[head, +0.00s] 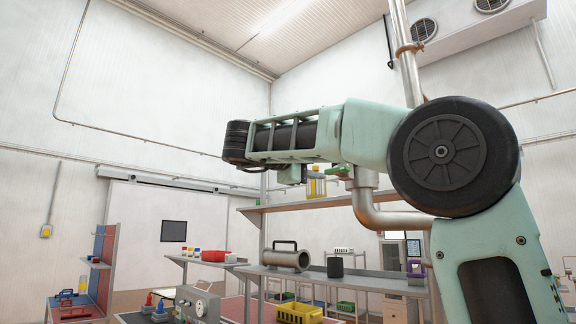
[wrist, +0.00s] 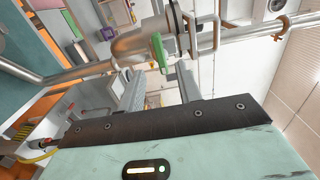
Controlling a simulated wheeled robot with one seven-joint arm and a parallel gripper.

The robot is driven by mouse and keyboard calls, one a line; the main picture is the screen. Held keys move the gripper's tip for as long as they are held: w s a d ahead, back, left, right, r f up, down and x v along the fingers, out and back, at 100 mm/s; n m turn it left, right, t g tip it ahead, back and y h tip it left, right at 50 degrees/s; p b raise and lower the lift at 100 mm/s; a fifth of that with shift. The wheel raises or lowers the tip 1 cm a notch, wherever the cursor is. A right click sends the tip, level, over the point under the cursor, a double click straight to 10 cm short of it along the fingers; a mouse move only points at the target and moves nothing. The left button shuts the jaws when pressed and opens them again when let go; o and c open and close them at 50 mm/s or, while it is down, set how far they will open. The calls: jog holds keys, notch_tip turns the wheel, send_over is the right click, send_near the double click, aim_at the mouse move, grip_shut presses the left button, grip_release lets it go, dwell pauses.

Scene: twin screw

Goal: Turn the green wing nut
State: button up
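The green wing nut (wrist: 158,52) shows in the wrist view as an elongated green piece beside a flange on a grey metal pipe (wrist: 130,45). In the head view a small green piece (head: 341,171) shows at the pipe's upper bend, just below my arm. My gripper (wrist: 161,72) has two grey fingers standing apart, with nothing seen between them. The nut appears beyond the fingertips, in line with the gap. I cannot tell the exact distance. In the head view my arm reaches left above the pipe, and the fingers cannot be made out.
The pipe (head: 392,219) bends close under my arm, and a vertical pipe (head: 409,75) rises behind it. A yellow bottle (head: 316,186) stands on the upper shelf. A metal cylinder (head: 287,260) and a dark can (head: 335,267) stand on a lower shelf. A yellow crate (head: 299,312) sits below.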

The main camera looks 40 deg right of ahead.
jog(key=a+b, duration=0.2)
jog(key=a, duration=0.8)
jog(key=shift+s+a, duration=0.2)
jog(key=shift+s, duration=0.25)
